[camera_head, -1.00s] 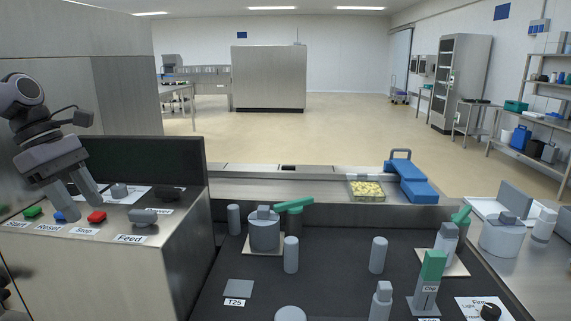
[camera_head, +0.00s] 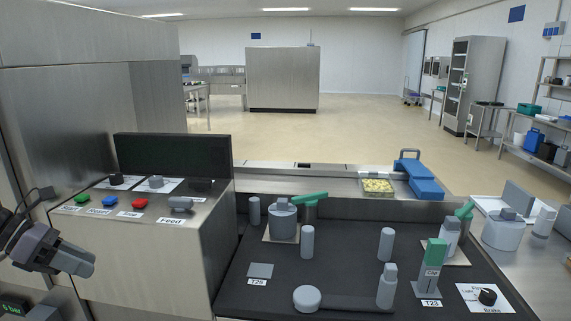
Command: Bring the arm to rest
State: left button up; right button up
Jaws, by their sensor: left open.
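My left gripper (camera_head: 80,263) is at the lower left, in front of the control box (camera_head: 160,262) and below its button panel. It is open, with nothing seen between its fingers, which point right. Its arm comes in from the left edge. The gripper is apart from all of these. My right gripper is out of view.
A dark screen (camera_head: 172,155) stands behind the buttons. A dark deck (camera_head: 345,265) with several posts, green-handled clamps and knobs lies to the right. A tray of yellow pieces (camera_head: 377,187) sits beside a blue sealing bar (camera_head: 418,180).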

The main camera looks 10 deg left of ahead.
pick_arm(q)
jog(key=s+d+f+n+t+y+p, duration=0.2)
jog(key=s+d+f+n+t, duration=0.15)
jog(key=f+n, duration=0.65)
jog(key=s+d+f+n+t+y+p, duration=0.15)
jog(key=s+f+n+t, duration=0.3)
jog(key=f+n, duration=0.55)
jog(key=s+d+f+n+g+y+p, duration=0.1)
jog(key=s+d+n, duration=0.2)
jog(key=d+n, duration=0.7)
jog(key=s+d+f+n+g+y+p, duration=0.1)
jog(key=s+d+f+n+g, duration=0.1)
jog(key=d+n, duration=0.9)
jog(key=s+d, duration=0.1)
jog(key=d, duration=0.2)
jog(key=shift+s+d, duration=0.35)
jog(key=shift+s, duration=0.05)
jog(key=shift+c, duration=0.4)
